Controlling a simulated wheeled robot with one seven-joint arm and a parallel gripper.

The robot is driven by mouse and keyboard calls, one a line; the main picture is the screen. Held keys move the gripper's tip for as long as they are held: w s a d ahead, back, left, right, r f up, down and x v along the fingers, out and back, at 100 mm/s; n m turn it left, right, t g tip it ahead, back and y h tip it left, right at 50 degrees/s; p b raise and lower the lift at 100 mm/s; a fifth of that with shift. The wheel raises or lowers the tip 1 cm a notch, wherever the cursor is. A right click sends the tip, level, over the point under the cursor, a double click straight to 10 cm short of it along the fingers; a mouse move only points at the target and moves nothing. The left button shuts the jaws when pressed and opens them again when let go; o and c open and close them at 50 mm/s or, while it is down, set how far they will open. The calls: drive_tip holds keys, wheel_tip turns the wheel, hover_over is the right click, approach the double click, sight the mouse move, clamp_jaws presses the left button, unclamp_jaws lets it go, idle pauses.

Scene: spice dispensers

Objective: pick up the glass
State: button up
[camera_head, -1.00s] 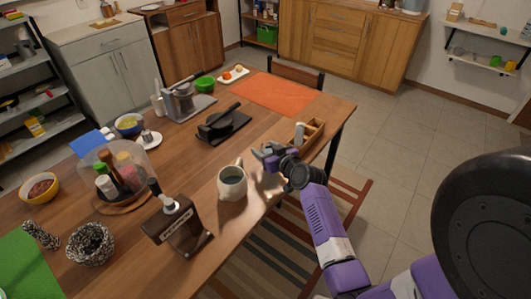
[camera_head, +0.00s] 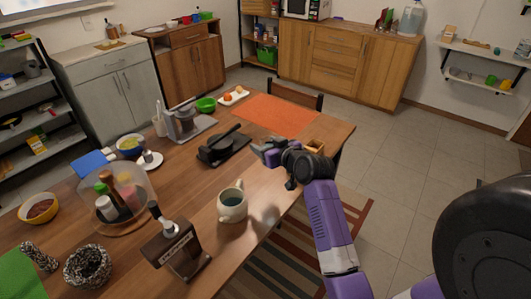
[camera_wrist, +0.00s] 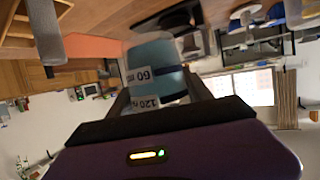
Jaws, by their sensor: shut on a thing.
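My gripper (camera_head: 266,149) is above the right side of the table, left of the small wooden tray. In the wrist view, a glass (camera_wrist: 154,76) with a blue-grey tint and printed marks like "60" and "120" sits between the fingers. My gripper is shut on it. In the head view the glass is hard to make out among the fingers. It looks tilted in the wrist view, which is itself turned.
The wooden tray (camera_head: 316,147) is partly hidden by my wrist. A black press-like tool (camera_head: 222,148), a domed spice stand (camera_head: 122,197) and a wooden dispenser (camera_head: 178,250) stand to the left. An orange mat (camera_head: 275,112) lies behind.

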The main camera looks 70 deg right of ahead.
sight(265, 137)
drive_tip(key=shift+r, duration=2.7)
